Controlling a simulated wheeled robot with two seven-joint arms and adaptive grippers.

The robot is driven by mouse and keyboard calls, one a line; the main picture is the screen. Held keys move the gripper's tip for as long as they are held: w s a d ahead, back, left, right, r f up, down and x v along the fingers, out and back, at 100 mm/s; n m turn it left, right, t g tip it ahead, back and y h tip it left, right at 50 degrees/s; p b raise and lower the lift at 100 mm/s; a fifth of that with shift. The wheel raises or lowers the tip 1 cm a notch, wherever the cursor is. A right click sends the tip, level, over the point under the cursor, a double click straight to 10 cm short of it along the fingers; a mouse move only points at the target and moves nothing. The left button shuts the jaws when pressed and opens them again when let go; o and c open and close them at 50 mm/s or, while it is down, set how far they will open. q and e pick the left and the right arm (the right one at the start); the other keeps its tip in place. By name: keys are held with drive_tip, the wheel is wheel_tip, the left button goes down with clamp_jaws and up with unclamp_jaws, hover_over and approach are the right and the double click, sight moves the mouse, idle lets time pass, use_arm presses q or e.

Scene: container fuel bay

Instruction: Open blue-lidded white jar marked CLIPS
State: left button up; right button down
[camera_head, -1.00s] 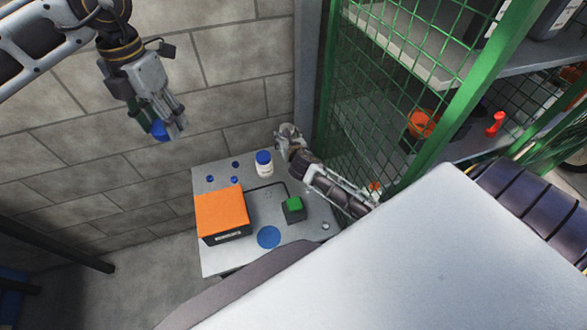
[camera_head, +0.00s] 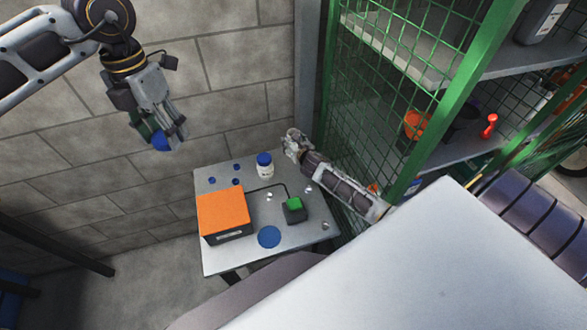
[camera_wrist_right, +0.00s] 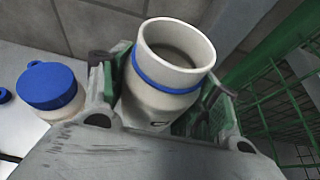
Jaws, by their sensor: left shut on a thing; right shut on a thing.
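An open white jar (camera_wrist_right: 150,98) with a blue ring below its wide mouth is held in my right gripper (camera_wrist_right: 163,74). No lid is on it, and only part of a dark marking shows on its side. In the head view my right gripper (camera_head: 294,143) is above the table's back right corner. My left gripper (camera_head: 162,136), at the upper left in front of the wall, is shut on a blue lid (camera_head: 160,141), well apart from the jar. A second white jar (camera_head: 264,167) with its blue lid on stands on the table; its label is unreadable.
The small grey table (camera_head: 215,262) also bears an orange-topped box (camera_head: 222,212), a black box with a green button (camera_head: 294,204), a flat blue disc (camera_head: 269,237) and several small blue spots. A green mesh cage (camera_head: 370,120) with shelves stands close on the right.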

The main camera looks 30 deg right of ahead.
use_arm(q)
drive_tip(key=shift+s, duration=0.1)
use_arm(e)
drive_tip(key=shift+a+r, duration=0.1)
drive_tip(key=shift+r, duration=0.05)
